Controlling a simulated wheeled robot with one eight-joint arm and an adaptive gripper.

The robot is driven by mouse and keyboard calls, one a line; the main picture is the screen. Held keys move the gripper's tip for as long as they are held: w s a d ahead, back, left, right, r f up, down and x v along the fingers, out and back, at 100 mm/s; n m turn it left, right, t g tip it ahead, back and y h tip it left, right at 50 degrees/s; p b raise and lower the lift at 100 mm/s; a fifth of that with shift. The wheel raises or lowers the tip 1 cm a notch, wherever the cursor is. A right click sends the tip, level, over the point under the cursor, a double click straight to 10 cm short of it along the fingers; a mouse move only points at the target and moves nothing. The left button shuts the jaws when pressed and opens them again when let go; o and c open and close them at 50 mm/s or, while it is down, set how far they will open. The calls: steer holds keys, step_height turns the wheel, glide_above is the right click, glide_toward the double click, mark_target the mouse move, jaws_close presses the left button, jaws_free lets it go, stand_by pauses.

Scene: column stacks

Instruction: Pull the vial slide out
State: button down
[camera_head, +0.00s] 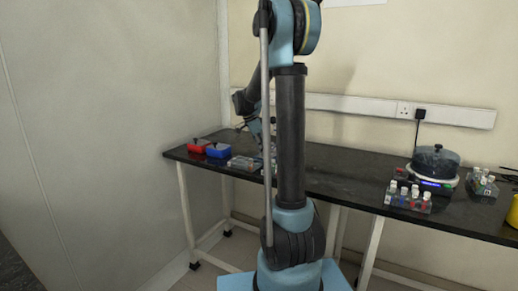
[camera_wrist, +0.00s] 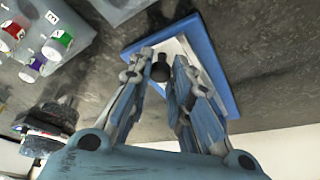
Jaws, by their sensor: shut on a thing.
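In the wrist view a blue-edged piece with a pale middle (camera_wrist: 220,75) lies on the dark bench top, with a black knob (camera_wrist: 160,70) standing up from it. My gripper (camera_wrist: 163,58) has its two fingertips close together on either side of the knob and is shut on it. Vials with white and coloured caps (camera_wrist: 58,42) stand in a grey rack (camera_wrist: 85,45) at the upper left. In the head view my gripper (camera_head: 258,135) is small and partly hidden by my arm. A blue box (camera_head: 218,151) is left of it. I cannot tell a vial slide apart.
A red box (camera_head: 197,146) sits left of the blue box. A low clear rack (camera_head: 243,163) lies near the bench's front edge. Another vial rack (camera_head: 408,199) and a dark pot on a hotplate (camera_head: 436,162) stand at right. The bench (camera_head: 335,172) between is mostly clear.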

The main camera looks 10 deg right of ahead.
steer(key=shift+s+a, duration=0.1)
steer(key=shift+a, duration=0.1)
steer(key=c, duration=1.5)
jaws_free()
steer(key=shift+o, duration=0.2)
steer(key=v, duration=1.1)
steer(key=shift+a+r, duration=0.2)
steer(key=shift+r, duration=0.15)
